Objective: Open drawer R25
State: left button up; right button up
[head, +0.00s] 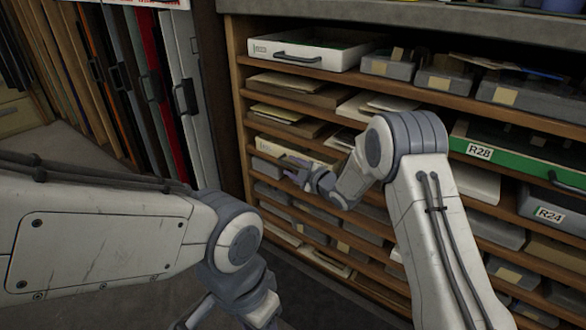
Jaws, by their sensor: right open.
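No label reading R25 can be made out. A cream-fronted drawer (283,148) sits in the middle of the wooden rack, its label too small to read. My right gripper (290,168) is open at its lower edge, in front of the rack; I cannot tell whether it touches a handle. My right arm hides the shelves behind it. My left gripper (197,318) is low at the bottom edge, mostly cut off, away from the rack.
A white drawer (305,50) at the top left juts out. At right are green drawer R28 (515,148) and drawer R24 (550,214). Upright panels with handles (150,85) stand left of the rack. Grey bins (530,98) fill other shelves.

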grip_shut()
dwell(1.3)
